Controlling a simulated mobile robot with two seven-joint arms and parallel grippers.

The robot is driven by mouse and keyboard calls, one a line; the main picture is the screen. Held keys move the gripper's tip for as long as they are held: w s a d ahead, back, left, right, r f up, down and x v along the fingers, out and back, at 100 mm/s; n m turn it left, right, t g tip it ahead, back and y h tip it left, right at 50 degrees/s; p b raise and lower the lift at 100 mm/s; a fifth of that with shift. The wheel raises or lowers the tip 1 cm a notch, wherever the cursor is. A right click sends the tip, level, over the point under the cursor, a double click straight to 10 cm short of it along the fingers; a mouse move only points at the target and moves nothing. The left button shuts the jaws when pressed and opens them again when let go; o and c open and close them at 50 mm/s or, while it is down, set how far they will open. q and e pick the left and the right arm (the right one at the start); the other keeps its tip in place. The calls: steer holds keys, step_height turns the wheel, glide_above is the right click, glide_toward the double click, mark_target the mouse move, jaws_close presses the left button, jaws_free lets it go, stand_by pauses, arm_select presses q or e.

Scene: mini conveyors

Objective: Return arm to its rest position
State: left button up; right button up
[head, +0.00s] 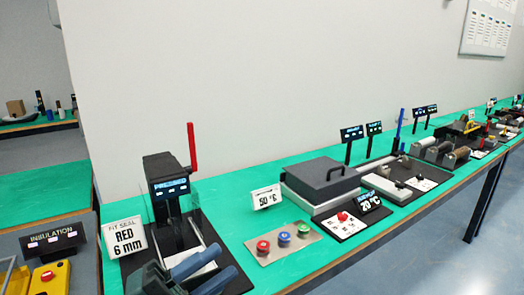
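My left gripper (214,267) shows at the bottom of the head view, low and left of centre. Its two blue-grey fingers are apart, with a gap between them and nothing seen in it. It is in front of the black press station (165,172) with the red lever (192,147), over or near the front of that station's base. I cannot tell whether it touches the base. The rest of the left arm is mostly cut off by the frame's lower edge. My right gripper is not in view.
A long green bench (232,222) runs along the wall. Right of the press are a button panel (283,243), a dark lidded box (322,180) and further stations. A white sign (124,238) stands left of the press. A yellow device (50,277) is at lower left. Open floor lies at lower right.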

arm_select(q)
steer(key=w+a+f+n+t+y, duration=0.1)
steer(key=a+f+n+t+y, duration=0.1)
steer(key=f+n+t+y, duration=0.45)
steer(key=w+a+f+n+t+y, duration=0.1)
steer(key=w+a+f+n+y, duration=0.15)
steer(key=f+n, duration=0.45)
steer(key=s+a+f+n+g+y, duration=0.1)
steer(key=s+f+n+g+y, duration=0.2)
steer(key=s+f+n, duration=0.3)
steer(key=s+a+f+n+g+y+p, duration=0.1)
steer(key=s+f+n+g+y, duration=0.3)
steer(key=f, duration=0.9)
steer(key=shift+s+a+n+y, duration=0.25)
steer(key=shift+s+n+y, duration=0.15)
steer(key=shift+s+n, duration=0.8)
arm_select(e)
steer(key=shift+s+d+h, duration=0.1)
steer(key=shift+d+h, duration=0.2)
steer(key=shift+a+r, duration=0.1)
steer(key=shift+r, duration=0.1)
